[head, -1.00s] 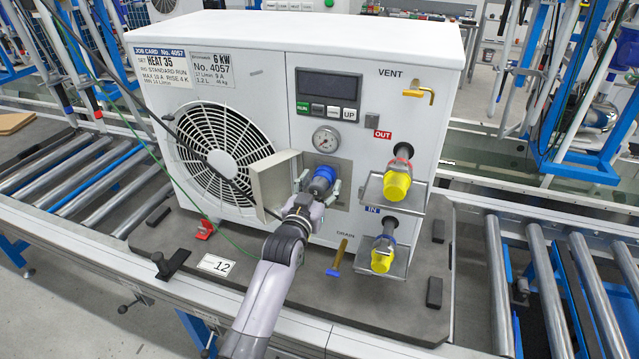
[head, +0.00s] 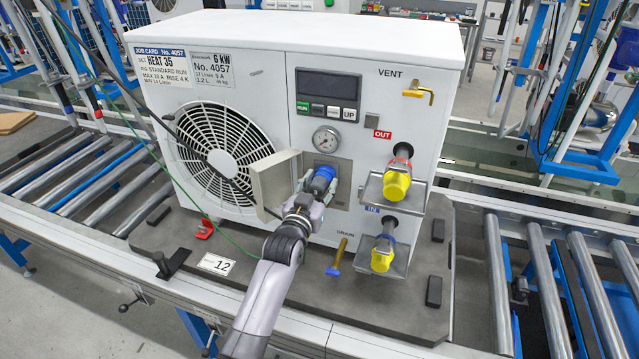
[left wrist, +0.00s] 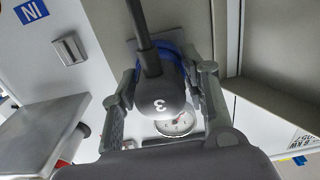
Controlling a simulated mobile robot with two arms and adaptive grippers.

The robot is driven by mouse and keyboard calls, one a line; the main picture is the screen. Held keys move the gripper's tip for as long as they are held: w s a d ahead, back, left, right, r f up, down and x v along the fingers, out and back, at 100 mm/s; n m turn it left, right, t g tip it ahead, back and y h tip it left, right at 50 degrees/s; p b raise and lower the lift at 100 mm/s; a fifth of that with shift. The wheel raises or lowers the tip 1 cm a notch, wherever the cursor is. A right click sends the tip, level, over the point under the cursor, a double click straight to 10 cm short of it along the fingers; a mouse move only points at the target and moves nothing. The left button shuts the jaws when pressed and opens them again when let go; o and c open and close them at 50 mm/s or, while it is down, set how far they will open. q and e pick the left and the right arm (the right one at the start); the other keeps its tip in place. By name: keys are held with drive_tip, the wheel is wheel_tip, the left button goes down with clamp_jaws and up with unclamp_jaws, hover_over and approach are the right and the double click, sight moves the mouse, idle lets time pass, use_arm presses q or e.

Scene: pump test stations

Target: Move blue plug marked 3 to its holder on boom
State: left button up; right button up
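The blue plug marked 3 (head: 322,178) sits at the recessed panel on the front of the white unit, below the round gauge. In the left wrist view its dark rear body (left wrist: 160,98) shows the number 3, a blue collar lies behind it, and a black cable leaves it. My left gripper (head: 316,186) has one finger on each side of the plug. The fingertips (left wrist: 166,72) appear to be against the blue collar, though the contact is partly hidden. My right gripper is not in view. I cannot make out the plug's holder on the boom.
An open metal flap (head: 276,184) stands just left of the plug. Two yellow-capped fittings (head: 397,185) on brackets stick out to the right. A brass drain tap (head: 338,255) is below. A dark cable and a green wire cross the unit's front.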

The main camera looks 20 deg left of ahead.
sight(316, 193)
use_arm(q)
clamp_jaws()
idle(0.3)
drive_tip(key=shift+s+p, duration=0.3)
drive_tip(key=shift+p, duration=0.1)
drive_tip(key=shift+s+a+p, duration=0.1)
drive_tip(key=shift+s+p, duration=1.7)
drive_tip(key=shift+s, duration=0.9)
drive_tip(key=shift+s+f, duration=0.1)
drive_tip(key=shift+s, duration=0.05)
drive_tip(key=s+r, duration=0.2)
drive_tip(key=s, duration=1.1)
drive_tip(key=s+d+r, duration=0.1)
drive_tip(key=s+r, duration=0.2)
drive_tip(key=s, duration=1)
drive_tip(key=shift+s+y, duration=0.3)
drive_tip(key=shift+s, duration=0.1)
